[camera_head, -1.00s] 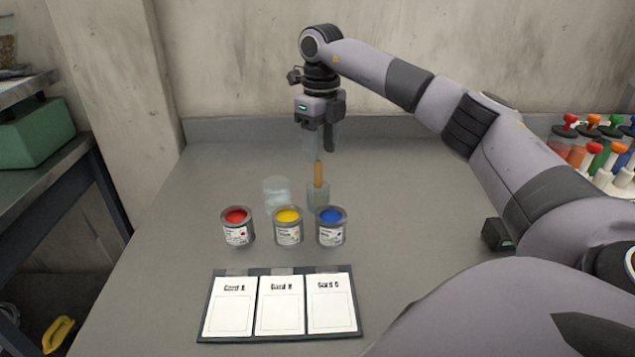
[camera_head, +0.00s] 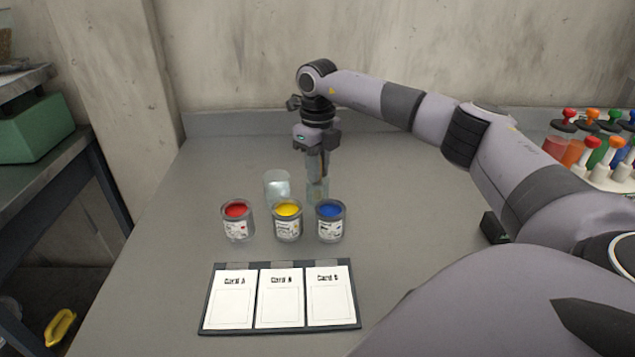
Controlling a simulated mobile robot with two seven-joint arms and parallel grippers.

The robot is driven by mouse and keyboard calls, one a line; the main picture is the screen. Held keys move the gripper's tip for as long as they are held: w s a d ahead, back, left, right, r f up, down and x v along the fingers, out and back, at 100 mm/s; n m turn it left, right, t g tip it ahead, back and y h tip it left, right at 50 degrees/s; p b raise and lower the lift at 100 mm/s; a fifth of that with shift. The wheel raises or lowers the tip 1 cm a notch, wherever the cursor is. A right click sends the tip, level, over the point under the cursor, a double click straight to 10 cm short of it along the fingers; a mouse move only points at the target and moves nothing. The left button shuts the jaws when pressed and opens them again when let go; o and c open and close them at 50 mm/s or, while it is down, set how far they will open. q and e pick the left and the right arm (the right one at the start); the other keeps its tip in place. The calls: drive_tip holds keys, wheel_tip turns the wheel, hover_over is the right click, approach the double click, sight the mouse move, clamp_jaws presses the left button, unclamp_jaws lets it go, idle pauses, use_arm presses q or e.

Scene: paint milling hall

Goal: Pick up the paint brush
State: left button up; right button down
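The paint brush (camera_head: 321,180) stands upright in a clear glass (camera_head: 318,194) behind the blue paint can. Only a little of its orange-brown handle shows. My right gripper (camera_head: 318,172) points straight down over the glass, with its fingers at the upper part of the brush handle. The fingers hide most of the handle, and I cannot tell whether they are shut on it or just around it. The brush still stands in the glass. My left gripper is not in view.
A second clear glass (camera_head: 277,187) stands just left. Red (camera_head: 238,229), yellow (camera_head: 288,228) and blue (camera_head: 331,228) paint cans stand in a row in front. A board with three white cards (camera_head: 281,329) lies nearer. Several capped bottles stand in a rack (camera_head: 612,182) at right.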

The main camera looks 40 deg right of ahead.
idle(0.3)
wheel_tip(320, 180, up, 20)
drive_tip(key=p, duration=0.2)
idle(0.4)
idle(0.6)
